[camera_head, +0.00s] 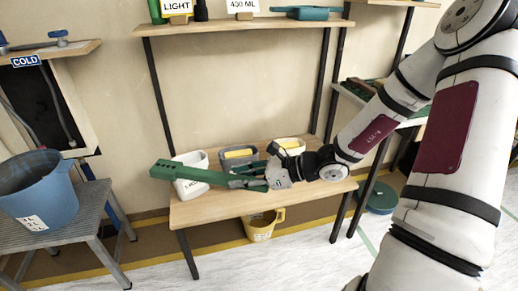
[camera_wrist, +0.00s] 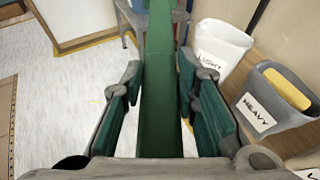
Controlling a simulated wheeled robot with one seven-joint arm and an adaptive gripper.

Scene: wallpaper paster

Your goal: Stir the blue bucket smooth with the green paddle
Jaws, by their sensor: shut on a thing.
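The blue bucket (camera_head: 40,188) stands on a grey slatted stand at the left in the head view, with a white label on its front. Its contents cannot be made out. My gripper (camera_head: 256,180) is over the wooden bench in the middle, well to the right of the bucket. It is shut on the green paddle (camera_head: 195,175), which points left toward the bucket's side, roughly level, and apart from the bucket. In the wrist view the paddle (camera_wrist: 160,90) runs straight away between the green finger pads (camera_wrist: 162,105).
A white tub marked LIGHT (camera_wrist: 222,48) and a grey tub marked HEAVY (camera_wrist: 272,98) stand beside the paddle on the bench (camera_head: 215,207). A yellow bucket (camera_head: 262,225) is beneath it. The grey stand (camera_head: 92,205) holds the blue bucket. A shelf (camera_head: 240,26) hangs above.

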